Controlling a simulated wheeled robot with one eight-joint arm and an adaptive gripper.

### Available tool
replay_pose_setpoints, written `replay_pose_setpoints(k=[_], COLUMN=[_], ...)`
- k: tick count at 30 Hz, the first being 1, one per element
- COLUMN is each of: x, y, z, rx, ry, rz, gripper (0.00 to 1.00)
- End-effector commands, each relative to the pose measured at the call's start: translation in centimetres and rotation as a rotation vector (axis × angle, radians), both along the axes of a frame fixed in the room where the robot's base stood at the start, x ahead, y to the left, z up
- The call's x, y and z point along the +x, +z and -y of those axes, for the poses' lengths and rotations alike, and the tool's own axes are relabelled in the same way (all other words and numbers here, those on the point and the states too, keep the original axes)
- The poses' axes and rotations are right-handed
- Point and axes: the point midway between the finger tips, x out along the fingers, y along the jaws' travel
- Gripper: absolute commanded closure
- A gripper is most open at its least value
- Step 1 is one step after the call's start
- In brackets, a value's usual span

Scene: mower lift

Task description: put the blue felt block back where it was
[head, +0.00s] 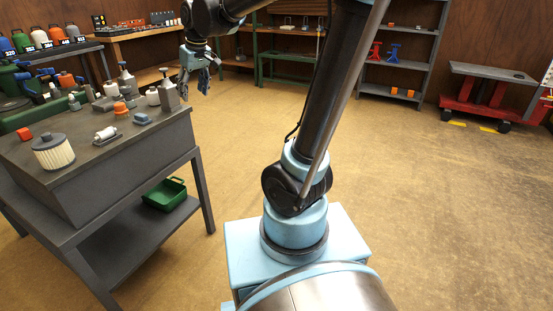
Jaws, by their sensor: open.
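A small blue block (141,118) lies on the dark grey workbench top (118,150) at the left of the head view, near the bench's right part. It looks like the blue felt block, but it is too small to be sure of its material. My gripper (194,92) hangs fingers down at the upper left, close to the bench's far right corner. It is open, with nothing visible between its fingers. It is apart from the blue block, to its right and higher in the picture.
A grey pump-topped bottle (169,92) stands near my gripper. A green bin (164,196) sits below.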

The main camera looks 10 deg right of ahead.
Motion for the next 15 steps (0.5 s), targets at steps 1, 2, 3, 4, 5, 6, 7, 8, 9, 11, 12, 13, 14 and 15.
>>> replay_pose_setpoints(k=[1,2,3,4,5,6,7,8,9,11,12,13,14,15], x=[-1.1,-1.7,-2.6,-3.3,-3.9,-4.9,-5.6,-6.4,-7.4,-8.9,-9.9,-10.7,-11.5,-12.6], y=[-0.6,-0.9,-1.4,-1.8,-2.1,-2.7,-3.2,-3.6,-4.3,-5.3,-6.0,-6.6,-7.2,-8.0], z=[2.3,3.4,4.9,6.0,7.1,8.5,9.5,10.5,11.7,13.5,14.6,15.4,16.1,17.1], rx=[-0.005,-0.007,-0.011,-0.014,-0.017,-0.02,-0.022,-0.025,-0.028,-0.033,-0.035,-0.037,-0.04,-0.042], ry=[-0.035,-0.053,-0.079,-0.099,-0.118,-0.144,-0.163,-0.181,-0.207,-0.245,-0.272,-0.291,-0.31,-0.336], rz=[-0.006,-0.009,-0.014,-0.017,-0.021,-0.027,-0.03,-0.035,-0.04,-0.047,-0.052,-0.057,-0.061,-0.067], gripper=[0.44,0.44,0.44,0.44,0.44,0.44,0.44,0.44,0.44,0.44,0.44,0.44,0.44,0.44])
